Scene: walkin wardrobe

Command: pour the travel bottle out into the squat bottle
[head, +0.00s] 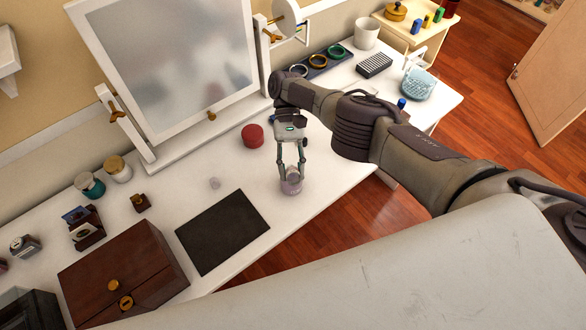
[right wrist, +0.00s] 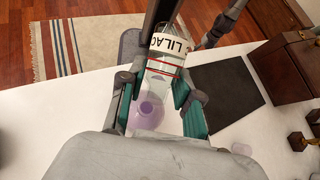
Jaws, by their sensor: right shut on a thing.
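My right gripper (head: 291,177) points down over the white table and is shut on a clear bottle with a white LILAC label (right wrist: 167,44). Dark and red lines circle the bottle below the label. A round purple shape (right wrist: 148,112) shows between the fingers; I cannot tell whether it is the bottle's own contents or a second bottle. In the head view purple (head: 292,187) shows at the fingertips, low over or on the table. I cannot make out the squat bottle for certain.
A black mat (head: 222,232) and a small pale translucent piece (head: 214,183) lie left of the gripper. A red round box (head: 252,136) and a mirror (head: 165,65) stand behind. A wooden box (head: 125,275) and several jars are farther left.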

